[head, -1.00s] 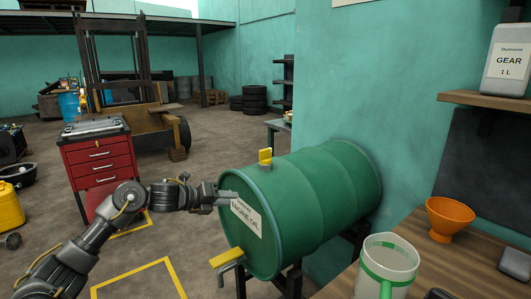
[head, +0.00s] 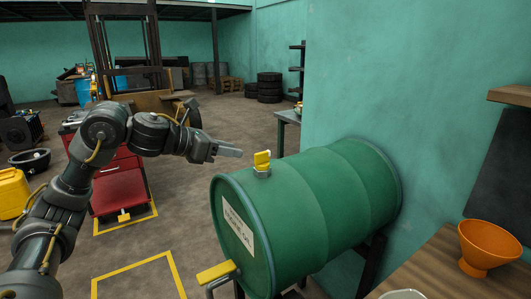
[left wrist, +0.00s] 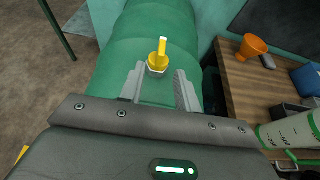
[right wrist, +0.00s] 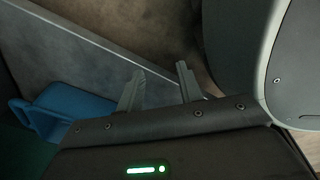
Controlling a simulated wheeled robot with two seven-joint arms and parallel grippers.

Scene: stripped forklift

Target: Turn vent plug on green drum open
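The green drum (head: 310,215) lies on its side on a dark stand, with a label on its round end face. The yellow vent plug (head: 262,159) stands on a metal fitting on top of the drum. In the left wrist view the plug (left wrist: 158,56) lies ahead, between the lines of the two fingers. My left gripper (head: 228,150) is open and empty, to the left of the plug and apart from it. It also shows in the left wrist view (left wrist: 160,88). My right gripper (right wrist: 160,85) is open and empty, away from the drum.
A yellow-handled tap (head: 216,272) sticks out low on the drum's end face. A wooden bench at right holds an orange funnel (head: 488,246). A red tool cabinet (head: 120,188) stands at left. The teal wall is close behind the drum.

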